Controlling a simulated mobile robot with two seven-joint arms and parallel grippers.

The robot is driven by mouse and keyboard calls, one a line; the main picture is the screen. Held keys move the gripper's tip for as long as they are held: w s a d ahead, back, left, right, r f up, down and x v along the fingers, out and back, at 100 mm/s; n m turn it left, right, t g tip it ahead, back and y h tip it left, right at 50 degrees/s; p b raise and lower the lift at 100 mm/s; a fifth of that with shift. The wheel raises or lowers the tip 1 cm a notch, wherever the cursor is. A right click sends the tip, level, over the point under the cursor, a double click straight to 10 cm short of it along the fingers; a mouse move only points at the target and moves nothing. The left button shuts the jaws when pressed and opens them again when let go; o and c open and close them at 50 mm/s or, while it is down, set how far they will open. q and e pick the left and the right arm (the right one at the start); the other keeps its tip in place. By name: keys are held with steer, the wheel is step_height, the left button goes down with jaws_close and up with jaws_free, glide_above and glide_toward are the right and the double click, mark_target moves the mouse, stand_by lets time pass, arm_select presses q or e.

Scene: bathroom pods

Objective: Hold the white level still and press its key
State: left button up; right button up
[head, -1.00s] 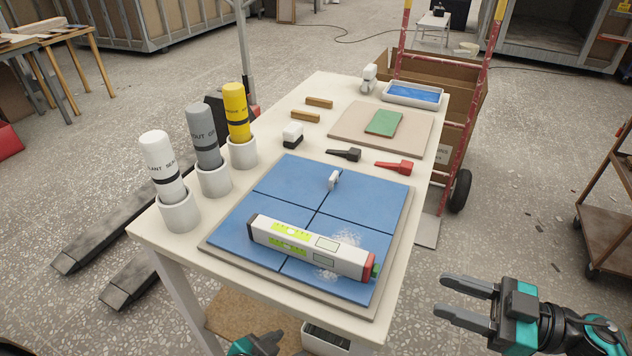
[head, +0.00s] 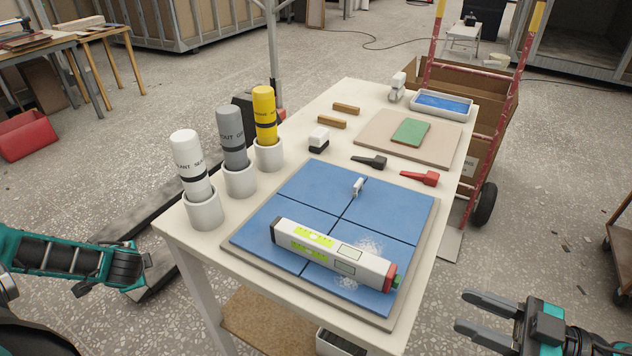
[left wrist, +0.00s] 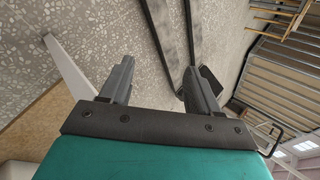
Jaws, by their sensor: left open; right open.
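The white level (head: 332,253) lies on the blue tiled panel (head: 392,207) on the table. My right gripper (head: 469,312) is open and empty, right of the table's near corner and apart from the level. My left arm comes in low at the left; its gripper is turned away in the head view. The left wrist view shows the left gripper's two fingers (left wrist: 158,80) apart with nothing between them.
Three tubes, white (head: 190,165), grey (head: 233,137) and yellow (head: 264,113), stand in cups along the table's left edge. Black (head: 371,162) and red (head: 420,178) tools lie behind the panel. A red hand truck (head: 490,130) stands at the table's right.

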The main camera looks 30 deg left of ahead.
arm_select(q)
steer(key=w+a+r+t+y, duration=0.1)
steer(key=w+a+r+y, duration=0.35)
steer(key=a+r, duration=0.7)
steer(key=w+d+r+n+t+h, duration=0.1)
steer(key=w+d+r+n+t, duration=0.2)
steer(key=w+r, duration=1.05)
steer(key=w+d+r+m+h, duration=0.1)
steer(key=w+d+r+h, duration=0.25)
steer(key=d, duration=0.35)
steer(key=w+d+r+h, duration=0.2)
steer(key=w+d+r, duration=0.25)
steer(key=d, duration=0.35)
steer(key=d+r+m+t+h, duration=0.2)
steer(key=d+r+m+h, duration=0.4)
steer(key=d+r, duration=0.8)
steer(key=s+d+r+m+h, duration=0.45)
steer(key=s+d+r, duration=0.2)
steer(key=d, duration=0.45)
steer(key=m+g+y, duration=0.3)
steer(key=g+y, duration=0.2)
steer(key=g, duration=0.4)
glide_above(327, 242)
step_height(327, 242, down, 23)
steer(key=shift+h, duration=0.25)
step_height(327, 242, down, 13)
